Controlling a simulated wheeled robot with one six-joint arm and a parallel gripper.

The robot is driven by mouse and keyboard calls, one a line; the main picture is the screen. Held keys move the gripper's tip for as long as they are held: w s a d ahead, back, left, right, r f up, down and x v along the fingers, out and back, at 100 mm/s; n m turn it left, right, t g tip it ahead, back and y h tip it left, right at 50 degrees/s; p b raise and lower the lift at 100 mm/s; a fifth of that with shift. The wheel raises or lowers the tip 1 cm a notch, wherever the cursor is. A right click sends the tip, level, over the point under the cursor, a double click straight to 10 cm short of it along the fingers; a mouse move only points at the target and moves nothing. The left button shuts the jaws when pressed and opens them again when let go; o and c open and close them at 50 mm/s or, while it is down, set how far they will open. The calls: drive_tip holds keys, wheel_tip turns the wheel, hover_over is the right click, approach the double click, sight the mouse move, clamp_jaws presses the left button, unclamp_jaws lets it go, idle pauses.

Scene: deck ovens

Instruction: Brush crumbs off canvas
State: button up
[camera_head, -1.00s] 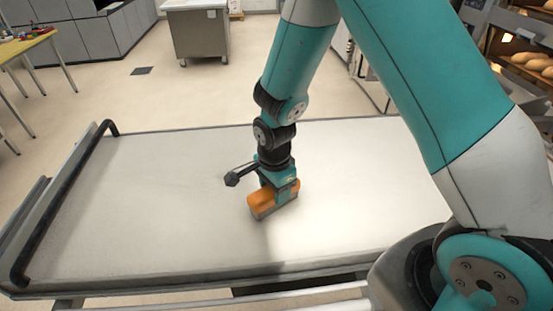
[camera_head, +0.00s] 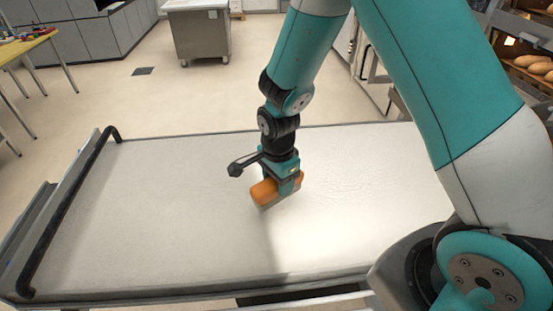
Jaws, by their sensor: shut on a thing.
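The pale canvas (camera_head: 165,215) lies flat across a wide loader frame and fills the middle of the view. My gripper (camera_head: 284,188) points down over the middle of the canvas and is shut on an orange-brown brush (camera_head: 264,193). The brush's lower edge is at or just above the canvas; I cannot tell whether it touches. Faint speckles show on the canvas to the right of the brush; single crumbs are too small to make out.
A black handle rail (camera_head: 68,215) runs along the left side of the loader. A grey steel cabinet (camera_head: 200,32) stands behind on open floor. A yellow-topped table (camera_head: 24,45) is at the far left. Loaves (camera_head: 533,62) sit on a rack at the right.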

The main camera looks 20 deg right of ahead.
drive_tip(key=shift+r+p, duration=1.7)
drive_tip(key=shift+r, duration=0.8)
